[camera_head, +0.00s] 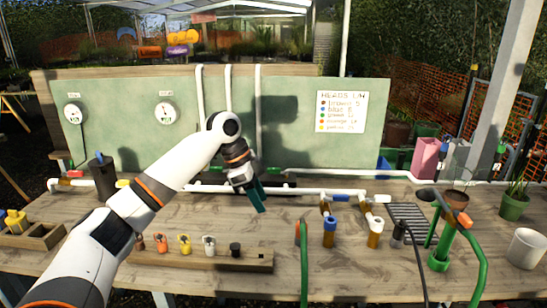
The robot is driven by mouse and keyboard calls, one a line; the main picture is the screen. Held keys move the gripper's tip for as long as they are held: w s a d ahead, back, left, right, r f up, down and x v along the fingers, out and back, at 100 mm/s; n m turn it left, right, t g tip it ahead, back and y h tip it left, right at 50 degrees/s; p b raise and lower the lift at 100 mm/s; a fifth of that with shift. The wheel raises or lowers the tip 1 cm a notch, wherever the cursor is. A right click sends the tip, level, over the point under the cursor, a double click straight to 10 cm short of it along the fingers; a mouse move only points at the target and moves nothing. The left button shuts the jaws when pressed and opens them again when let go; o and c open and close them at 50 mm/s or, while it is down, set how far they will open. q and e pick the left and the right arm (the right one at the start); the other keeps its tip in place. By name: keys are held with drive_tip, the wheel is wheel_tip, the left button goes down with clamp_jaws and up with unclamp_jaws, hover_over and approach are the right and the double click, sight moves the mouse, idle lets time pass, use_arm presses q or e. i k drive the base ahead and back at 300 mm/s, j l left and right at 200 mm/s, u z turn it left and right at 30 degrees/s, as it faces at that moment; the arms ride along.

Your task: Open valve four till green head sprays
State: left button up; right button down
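My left arm crosses from the lower left, and its dark gripper with teal fingers (259,200) hangs over the table in front of the white pipe (290,190). The fingers overlap from this angle, so I cannot tell how far apart they are; nothing shows held. Two short outlets hang from the pipe, one with a blue collar (330,225), one white (374,224). A green fitting (438,261) stands at right by a green hose. No spray shows. My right gripper is not in view.
A wooden rack (255,259) with several small heads lies at the front. A sign (342,111) lists head colours and numbers. Two gauges (162,111) (74,115) hang on the green board. A green hose (304,262) rises at the front; a white pot (526,248) stands at right.

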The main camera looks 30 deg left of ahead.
sight(269, 170)
drive_tip(key=i+j, duration=0.95)
drive_tip(key=i, duration=0.15)
